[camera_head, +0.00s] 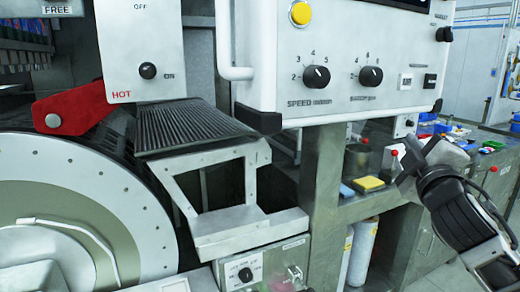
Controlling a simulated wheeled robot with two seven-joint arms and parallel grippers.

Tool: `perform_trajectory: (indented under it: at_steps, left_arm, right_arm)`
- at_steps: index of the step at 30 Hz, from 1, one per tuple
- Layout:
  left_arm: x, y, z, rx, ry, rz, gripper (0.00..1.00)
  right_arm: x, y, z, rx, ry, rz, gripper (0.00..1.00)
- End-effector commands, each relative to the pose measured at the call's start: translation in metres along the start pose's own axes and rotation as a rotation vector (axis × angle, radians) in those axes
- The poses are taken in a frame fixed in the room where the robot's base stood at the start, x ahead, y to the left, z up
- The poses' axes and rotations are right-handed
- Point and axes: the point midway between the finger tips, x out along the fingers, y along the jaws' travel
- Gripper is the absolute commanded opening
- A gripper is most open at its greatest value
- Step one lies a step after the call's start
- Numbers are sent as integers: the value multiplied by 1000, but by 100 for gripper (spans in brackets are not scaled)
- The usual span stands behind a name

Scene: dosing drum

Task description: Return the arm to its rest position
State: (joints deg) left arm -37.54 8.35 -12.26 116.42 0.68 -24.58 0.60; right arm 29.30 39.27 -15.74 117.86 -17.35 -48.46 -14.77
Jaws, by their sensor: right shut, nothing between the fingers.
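My right gripper (408,170) is at the right side of the view, at the end of my dark right arm (458,212). It is shut and holds nothing. It is in front of the workbench and apart from the machine's control panel (345,60). My left gripper is not in view.
A large drum wheel (130,215) with a red arm (70,107) stands at the left. A ribbed tray (195,125) on a metal bracket juts out in the middle. A bench with yellow sponge (368,183) and colored bins lies behind my right arm.

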Motion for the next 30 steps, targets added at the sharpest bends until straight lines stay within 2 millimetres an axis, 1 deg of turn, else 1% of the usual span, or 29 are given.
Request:
perform_trajectory:
  at_steps: [1,2,3,5,6,8,9,11,12,14,15,17,18,21,22,24,25,27,30]
  left_arm:
    - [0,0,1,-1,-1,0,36]
    - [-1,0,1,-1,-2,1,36]
    - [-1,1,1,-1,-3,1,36]
    - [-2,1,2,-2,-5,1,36]
    - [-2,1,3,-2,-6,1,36]
    - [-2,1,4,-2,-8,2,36]
    - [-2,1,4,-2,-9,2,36]
    - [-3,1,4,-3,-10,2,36]
    - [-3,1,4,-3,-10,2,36]
    - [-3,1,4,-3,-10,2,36]
    - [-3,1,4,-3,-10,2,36]
    - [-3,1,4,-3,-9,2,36]
    - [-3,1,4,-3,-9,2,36]
    - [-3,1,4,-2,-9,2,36]
    - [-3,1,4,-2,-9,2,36]
    - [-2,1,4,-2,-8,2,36]
    - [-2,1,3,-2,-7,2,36]
    - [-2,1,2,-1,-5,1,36]
    - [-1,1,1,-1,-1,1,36]
  right_arm:
    - [-11,-44,5,51,0,-89,0]
    - [-18,-66,8,82,-1,-136,0]
    - [-29,-95,10,126,-3,-196,0]
    - [-48,-136,15,195,-12,-283,0]
    - [-63,-163,18,243,-21,-340,0]
    - [-89,-201,22,319,-42,-424,0]
    - [-109,-225,25,371,-60,-478,0]
    - [-140,-259,29,453,-94,-556,0]
    - [-163,-280,31,511,-122,-606,0]
    - [-199,-308,35,597,-170,-675,0]
    - [-224,-324,37,657,-206,-716,0]
    - [-261,-345,39,742,-264,-769,0]
    - [-283,-355,40,793,-303,-798,0]
    - [-332,-374,43,902,-394,-849,0]
    - [-344,-378,43,929,-417,-859,0]
    - [-365,-383,43,974,-460,-875,0]
    - [-371,-384,44,989,-474,-879,0]
    - [-381,-386,44,1011,-494,-885,0]
    - [-385,-387,44,1020,-502,-887,0]
